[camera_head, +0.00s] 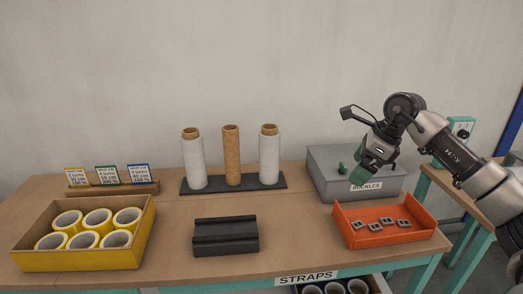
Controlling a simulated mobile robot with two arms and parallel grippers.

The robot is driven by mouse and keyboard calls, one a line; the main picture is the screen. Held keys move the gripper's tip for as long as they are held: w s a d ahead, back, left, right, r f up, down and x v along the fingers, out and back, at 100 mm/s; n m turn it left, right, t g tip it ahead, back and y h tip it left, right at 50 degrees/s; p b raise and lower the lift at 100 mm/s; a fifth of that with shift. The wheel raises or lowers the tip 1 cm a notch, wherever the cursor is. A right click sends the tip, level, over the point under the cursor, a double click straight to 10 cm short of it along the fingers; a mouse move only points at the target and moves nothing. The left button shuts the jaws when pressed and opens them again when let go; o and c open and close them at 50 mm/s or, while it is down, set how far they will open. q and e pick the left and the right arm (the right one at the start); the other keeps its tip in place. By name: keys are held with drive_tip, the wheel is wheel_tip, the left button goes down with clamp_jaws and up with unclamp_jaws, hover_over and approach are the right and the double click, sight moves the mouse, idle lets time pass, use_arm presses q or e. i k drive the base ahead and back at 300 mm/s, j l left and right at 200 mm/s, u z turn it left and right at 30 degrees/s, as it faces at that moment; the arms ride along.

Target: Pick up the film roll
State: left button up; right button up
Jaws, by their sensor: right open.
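Two film rolls stand upright on a dark base (233,183) at the back middle of the table. The left film roll (193,163) and the right film roll (268,157) are wrapped in white, with brown cores at the top. A bare brown cardboard core (232,156) stands between them. My right gripper (351,173) is open, with green fingertips, in front of the grey buckles box, well to the right of the right film roll and apart from it. Nothing shows between its fingers. My left gripper is not in view.
A grey box labelled buckles (322,170) stands behind an orange tray (352,240) of metal buckles. A black block (226,237) lies front middle. A yellow-sided box (147,235) of tape rolls and a card holder (110,188) are on the left. Bare table shows between them.

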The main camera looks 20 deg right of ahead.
sight(269, 136)
drive_tip(key=i, duration=1.45)
